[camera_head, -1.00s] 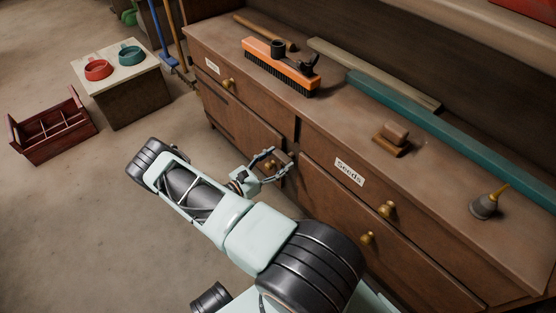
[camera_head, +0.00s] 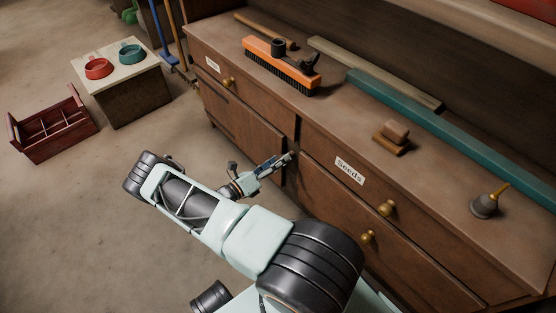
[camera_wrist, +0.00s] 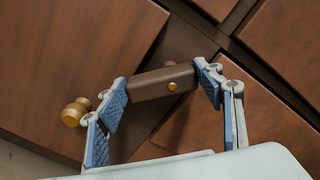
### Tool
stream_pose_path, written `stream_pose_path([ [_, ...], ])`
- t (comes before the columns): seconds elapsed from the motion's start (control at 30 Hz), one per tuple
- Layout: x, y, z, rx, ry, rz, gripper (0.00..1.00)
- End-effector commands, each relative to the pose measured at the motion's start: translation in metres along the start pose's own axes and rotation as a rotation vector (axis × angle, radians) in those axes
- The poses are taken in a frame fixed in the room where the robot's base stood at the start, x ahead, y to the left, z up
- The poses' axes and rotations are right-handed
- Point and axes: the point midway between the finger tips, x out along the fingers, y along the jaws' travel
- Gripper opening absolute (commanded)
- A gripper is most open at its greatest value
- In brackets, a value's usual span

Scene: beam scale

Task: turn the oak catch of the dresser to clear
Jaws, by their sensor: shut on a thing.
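The oak catch (camera_wrist: 150,86) is a short brown bar with a small brass screw in its face. In the wrist view it lies across the dark upright between two front panels of the dresser (camera_head: 330,140). Its left end appears to reach the left door's (camera_wrist: 70,50) edge. My gripper (camera_wrist: 163,92) is shut on it, with one blue-padded finger at each end. In the head view my gripper (camera_head: 284,160) is at the dresser front, left of the "seeds" drawer, and the catch is not clearly visible.
A brass knob (camera_wrist: 75,112) is close beside my left finger in the wrist view. More brass knobs (camera_head: 387,208) stick out to the right. A brush (camera_head: 280,66), a teal board (camera_head: 440,122) and other items lie on the dresser top. The floor (camera_head: 70,210) at left has free room.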

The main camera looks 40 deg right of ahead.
Motion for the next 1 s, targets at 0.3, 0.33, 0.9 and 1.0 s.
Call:
stream_pose_path([
  [0.3, 0.0004, 0.0009, -0.0012, -0.171, -0.003, -0.001, 0.37],
  [0.33, 0.0004, 0.0009, -0.0013, -0.180, -0.003, -0.001, 0.37],
  [0.9, 0.0006, 0.0012, -0.0017, -0.232, -0.003, -0.001, 0.37],
  [1.0, 0.0006, 0.0012, -0.0017, -0.232, -0.003, 0.000, 0.63],
])
